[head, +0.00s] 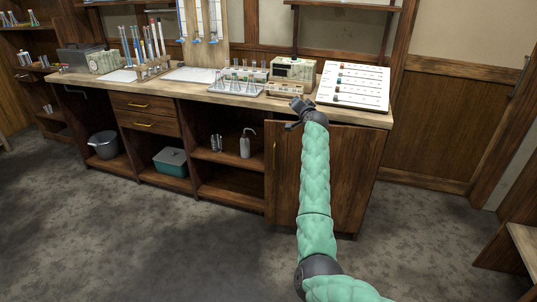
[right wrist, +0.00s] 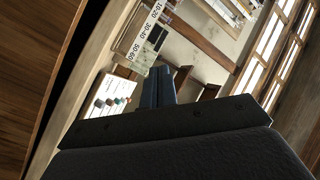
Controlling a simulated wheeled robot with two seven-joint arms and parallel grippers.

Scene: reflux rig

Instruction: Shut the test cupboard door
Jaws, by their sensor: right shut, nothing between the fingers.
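The test cupboard door (head: 340,180) is a brown wooden panel at the right end of the bench, below the worktop, with a thin brass handle (head: 275,158) near its left edge. It stands nearly in line with the bench front; I cannot tell whether it is fully shut. My right gripper (head: 295,108) is at the worktop's front edge, above the door's upper part, and my green-sleeved arm hides the door's middle. In the right wrist view the fingers (right wrist: 158,88) are together and empty. My left gripper is not in view.
The worktop (head: 225,99) carries a glassware rack (head: 238,82), a small wooden tray (head: 285,90) and a white chart board (head: 354,86) close to my gripper. Open shelves (head: 228,160) lie left of the door. The floor in front is clear.

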